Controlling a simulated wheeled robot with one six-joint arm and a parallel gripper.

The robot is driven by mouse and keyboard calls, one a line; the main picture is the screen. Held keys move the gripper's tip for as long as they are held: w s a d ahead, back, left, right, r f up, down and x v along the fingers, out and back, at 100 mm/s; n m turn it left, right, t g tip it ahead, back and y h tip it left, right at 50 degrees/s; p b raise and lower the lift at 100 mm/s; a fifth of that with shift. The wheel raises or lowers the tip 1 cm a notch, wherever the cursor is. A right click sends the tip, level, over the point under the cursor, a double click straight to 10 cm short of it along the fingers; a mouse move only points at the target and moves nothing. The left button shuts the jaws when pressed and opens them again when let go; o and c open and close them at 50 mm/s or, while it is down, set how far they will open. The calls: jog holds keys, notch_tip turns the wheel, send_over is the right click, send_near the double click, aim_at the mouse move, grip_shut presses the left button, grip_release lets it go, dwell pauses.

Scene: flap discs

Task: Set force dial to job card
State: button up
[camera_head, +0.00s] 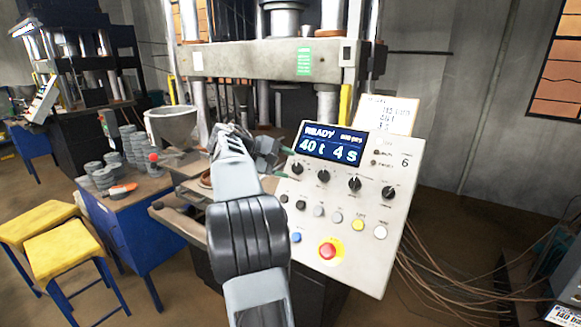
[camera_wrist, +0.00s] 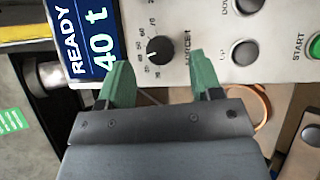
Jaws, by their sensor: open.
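The force dial (camera_wrist: 158,50) is a round black knob with a white pointer line and a printed scale. The lettering beside it reads FORCE. In the head view it appears to be the leftmost knob (camera_head: 297,168) under the display. The display (camera_head: 331,144) reads READY, 40 t, 4 s. The job card (camera_head: 389,115) stands behind the panel's top edge; its small print is hard to read. My gripper (camera_wrist: 159,75) has green fingers, open and empty. Its fingertips point at the dial, one to each side in the picture; contact cannot be told.
More knobs (camera_head: 354,184) sit right of the dial. Below are several push buttons and a red emergency stop (camera_head: 327,251). A blue bench (camera_head: 145,222) with stacked discs and a grey bucket (camera_head: 172,128) stands left. Yellow stools (camera_head: 62,252) stand further left. Loose cables (camera_head: 450,275) lie right.

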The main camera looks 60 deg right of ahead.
jog(key=v, duration=1.1)
jog(key=shift+a, duration=0.2)
jog(key=shift+r, duration=0.1)
